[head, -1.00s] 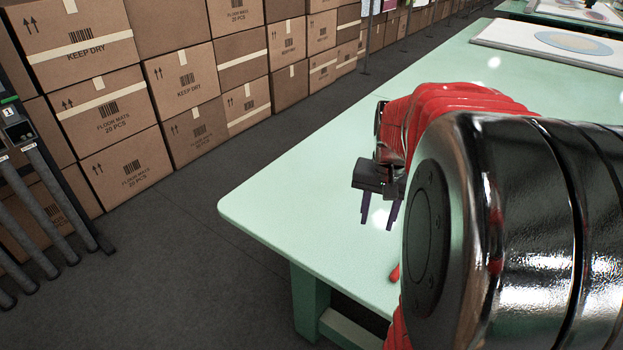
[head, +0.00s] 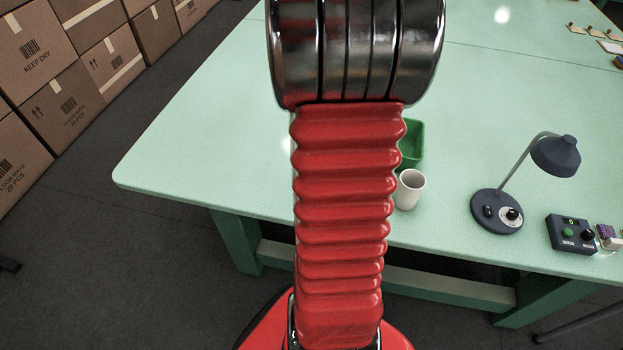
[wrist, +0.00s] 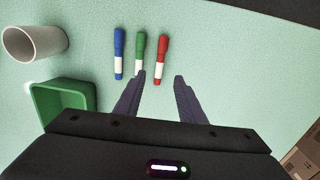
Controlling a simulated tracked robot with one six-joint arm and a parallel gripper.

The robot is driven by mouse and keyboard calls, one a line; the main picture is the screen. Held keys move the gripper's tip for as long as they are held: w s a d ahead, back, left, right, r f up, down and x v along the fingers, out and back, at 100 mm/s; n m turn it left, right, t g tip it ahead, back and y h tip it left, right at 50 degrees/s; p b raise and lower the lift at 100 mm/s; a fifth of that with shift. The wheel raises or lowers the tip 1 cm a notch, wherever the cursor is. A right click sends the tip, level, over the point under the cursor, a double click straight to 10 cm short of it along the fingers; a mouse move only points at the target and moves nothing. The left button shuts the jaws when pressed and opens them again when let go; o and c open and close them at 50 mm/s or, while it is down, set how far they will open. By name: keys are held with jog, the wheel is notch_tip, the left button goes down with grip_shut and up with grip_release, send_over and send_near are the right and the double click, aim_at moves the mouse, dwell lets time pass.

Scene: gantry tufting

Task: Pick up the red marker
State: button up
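The red marker (wrist: 162,59) lies on the pale green table in the wrist view, the rightmost of three markers side by side. It has a white band near its lower end. The green marker (wrist: 140,53) and the blue marker (wrist: 118,53) lie to its left. My gripper (wrist: 160,78) is open and empty, its fingers apart. The red marker's lower end appears between the fingertips, closer to the left one; I cannot tell the height above the table. In the head view my arm hides the markers and the gripper.
A white cup (head: 410,189) and a green bin (head: 412,145) stand near the table's (head: 200,160) front edge. Right of them are a desk lamp (head: 555,155) and a control box (head: 571,234). Cardboard boxes (head: 75,105) are stacked at the left. The table's left part is clear.

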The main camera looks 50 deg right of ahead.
notch_tip(320, 180, down, 7)
jog(key=shift+f, duration=0.15)
jog(key=shift+f, duration=0.1)
dwell(0.3)
jog(key=shift+s+a+f, duration=0.1)
jog(key=shift+f, duration=2.35)
jog(key=shift+c, duration=0.4)
grip_shut()
